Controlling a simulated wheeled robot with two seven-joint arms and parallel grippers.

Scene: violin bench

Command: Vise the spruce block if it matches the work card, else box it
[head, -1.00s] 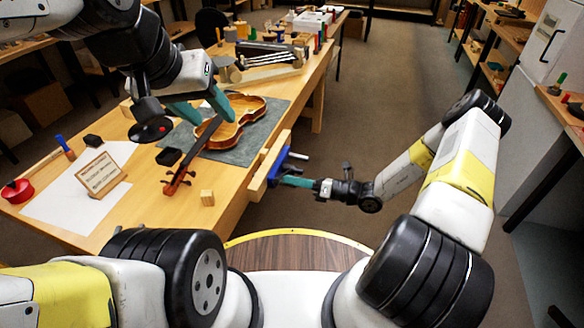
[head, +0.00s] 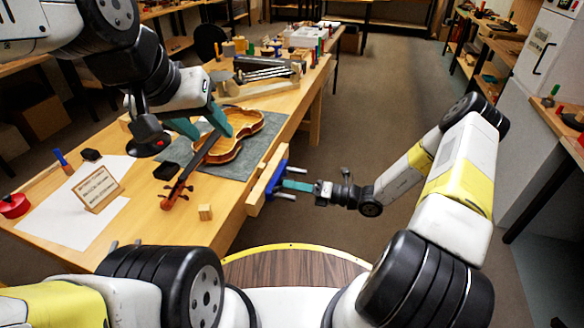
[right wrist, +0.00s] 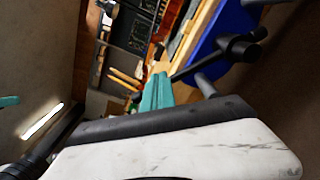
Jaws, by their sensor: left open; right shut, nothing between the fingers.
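The spruce block (head: 205,212) is a small pale wooden block near the bench's front edge, beside the violin's scroll. The work card (head: 97,187) stands tilted in a wooden frame on white paper; its print is too small to read. The vise (head: 270,182), blue with a wooden jaw, is on the bench's right edge. My left gripper (head: 214,137) is open and empty, appearing in front of the violin. My right gripper (head: 284,184) is shut and empty beside the vise's blue part; its green fingers also show in the right wrist view (right wrist: 157,92), near the blue metal.
The violin (head: 240,145) lies on a grey-green mat (head: 262,142), its neck pointing toward the front edge. Dark small blocks (head: 166,171), a red round item (head: 14,205) and a blue-handled tool (head: 62,160) are around. Tools crowd the bench's far end. Floor right of the bench is open.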

